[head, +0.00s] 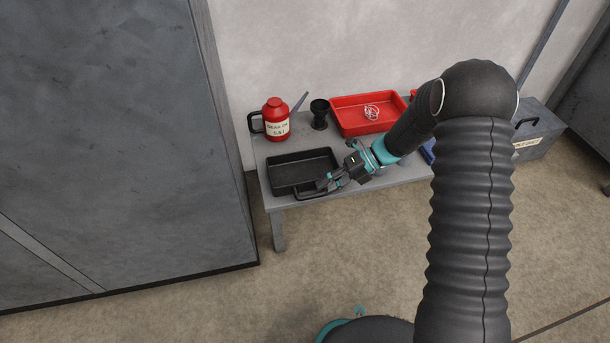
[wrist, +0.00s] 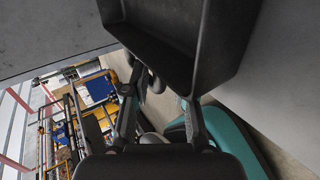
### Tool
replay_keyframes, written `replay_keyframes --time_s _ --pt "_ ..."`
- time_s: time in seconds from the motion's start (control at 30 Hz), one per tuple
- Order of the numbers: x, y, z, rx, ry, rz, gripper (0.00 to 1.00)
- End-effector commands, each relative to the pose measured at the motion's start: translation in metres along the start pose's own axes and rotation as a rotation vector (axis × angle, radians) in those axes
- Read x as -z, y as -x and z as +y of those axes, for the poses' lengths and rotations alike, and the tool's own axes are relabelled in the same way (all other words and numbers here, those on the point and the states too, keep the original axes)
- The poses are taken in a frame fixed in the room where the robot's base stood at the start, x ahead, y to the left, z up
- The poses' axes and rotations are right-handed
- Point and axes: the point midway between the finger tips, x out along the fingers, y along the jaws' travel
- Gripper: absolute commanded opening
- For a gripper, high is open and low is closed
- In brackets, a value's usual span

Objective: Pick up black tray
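My gripper (head: 323,184) is at the tray's front right, close to the handle. In the wrist view the tray (wrist: 180,45) fills the upper middle. The two fingers (wrist: 160,92) stand apart below it with a gap between them.
A red labelled jug (head: 275,119), a black cup-like funnel (head: 319,114) and a red tray (head: 345,122) stand behind on the table (head: 262,150). A grey cabinet (head: 110,130) is close on the left. A grey toolbox (head: 540,135) is at right. The floor in front is clear.

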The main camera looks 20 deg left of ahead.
Motion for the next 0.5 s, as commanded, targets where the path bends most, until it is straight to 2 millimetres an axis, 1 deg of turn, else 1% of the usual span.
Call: replay_keyframes --time_s 0.03,0.07,0.1,0.5 --pt "0.0 0.0002 0.0001 0.0 0.0 0.0 0.12" --pt "0.0 0.0002 0.0001 0.0 0.0 0.0 0.04" --pt "0.0 0.0003 0.0001 0.0 0.0 0.0 0.0" --pt "-0.0002 0.0017 0.0018 0.0 0.001 0.0 0.0"
